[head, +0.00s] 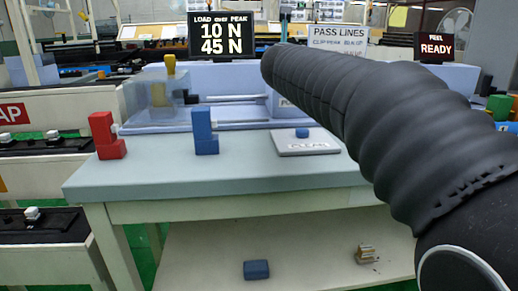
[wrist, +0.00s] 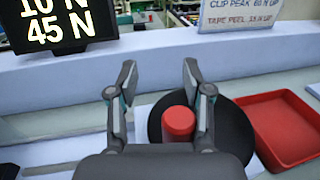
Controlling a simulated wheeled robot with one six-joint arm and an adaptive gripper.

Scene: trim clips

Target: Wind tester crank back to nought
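In the wrist view the tester's crank shows as a black disc (wrist: 236,128) with an upright red knob (wrist: 178,122). My gripper (wrist: 158,82) is open, its fingers spread. The knob appears between the fingers, nearer the right one; a gap shows on its left, and I cannot tell whether the right finger touches it. In the head view the tester (head: 235,112) stands at the back of the bench, and my arm hides the crank and gripper. The load display (head: 222,36) reads 10 N over 45 N; its lower part also shows in the wrist view (wrist: 55,22).
A red tray (wrist: 288,130) lies right of the disc. On the bench (head: 215,175) stand a red block (head: 105,136), a blue block (head: 204,133) and a grey plate (head: 305,146) with a small blue piece. The reel display (head: 435,47) reads READY. The bench's front is clear.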

